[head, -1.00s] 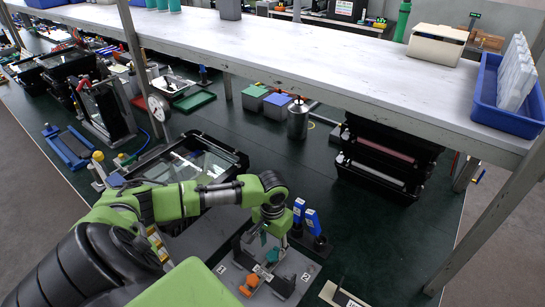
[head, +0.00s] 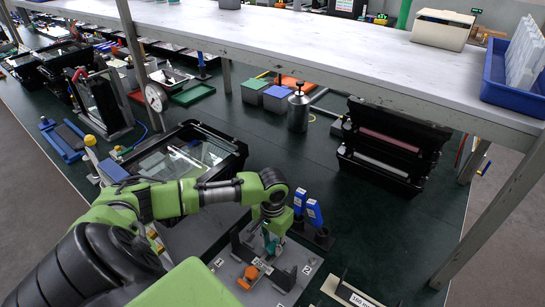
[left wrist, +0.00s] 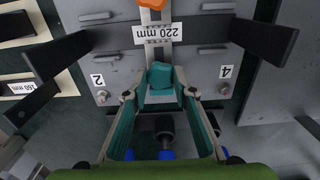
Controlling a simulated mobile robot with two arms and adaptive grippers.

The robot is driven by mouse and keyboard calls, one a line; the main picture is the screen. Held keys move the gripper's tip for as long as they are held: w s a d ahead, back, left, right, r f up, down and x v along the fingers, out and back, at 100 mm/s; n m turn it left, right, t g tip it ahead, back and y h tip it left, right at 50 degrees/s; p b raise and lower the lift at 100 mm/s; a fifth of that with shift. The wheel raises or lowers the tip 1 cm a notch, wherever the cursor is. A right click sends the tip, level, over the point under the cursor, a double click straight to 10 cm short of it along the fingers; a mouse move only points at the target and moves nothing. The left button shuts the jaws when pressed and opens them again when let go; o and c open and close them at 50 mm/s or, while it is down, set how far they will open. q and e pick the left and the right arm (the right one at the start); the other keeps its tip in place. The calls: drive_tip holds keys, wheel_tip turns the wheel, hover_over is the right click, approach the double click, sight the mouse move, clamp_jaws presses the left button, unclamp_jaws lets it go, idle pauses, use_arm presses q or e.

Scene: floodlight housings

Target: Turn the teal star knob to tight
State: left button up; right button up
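The teal star knob (head: 271,247) stands on a grey fixture plate (head: 302,252) below my left gripper (head: 272,232). In the left wrist view, the teal knob (left wrist: 162,77) sits just ahead of the space between the fingertips of my left gripper (left wrist: 160,95). The two fingers are spread with a gap on each side of the knob, and nothing is held. An orange knob (head: 250,275) stands on the same fixture, nearer the front; its edge shows at the top of the left wrist view (left wrist: 152,4). My right gripper is not in view.
Two blue-handled tools (head: 314,212) stand upright in dark holders just behind the fixture. Dark clamp arms flank the knob. A black-framed glass housing (head: 240,150) lies to the left.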

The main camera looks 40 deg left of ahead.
use_arm(q)
drive_tip(key=shift+r+m+p, duration=0.15)
drive_tip(key=shift+m+p, duration=0.45)
drive_tip(key=shift+p, duration=0.1)
drive_tip(key=shift+m+p, duration=1.05)
drive_tip(key=shift+m, duration=0.05)
drive_tip(key=m+p, duration=0.1)
drive_tip(key=m, duration=0.1)
drive_tip(key=shift+m+p, duration=0.3)
drive_tip(key=shift+m, duration=0.1)
drive_tip(key=m+p, duration=0.1)
drive_tip(key=m, duration=0.1)
drive_tip(key=shift+m, duration=0.3)
drive_tip(key=m+p, duration=0.1)
drive_tip(key=m, duration=0.4)
drive_tip(key=shift+m, duration=0.3)
drive_tip(key=m, duration=0.3)
drive_tip(key=shift+f+m, duration=0.2)
drive_tip(key=shift+m, duration=1.7)
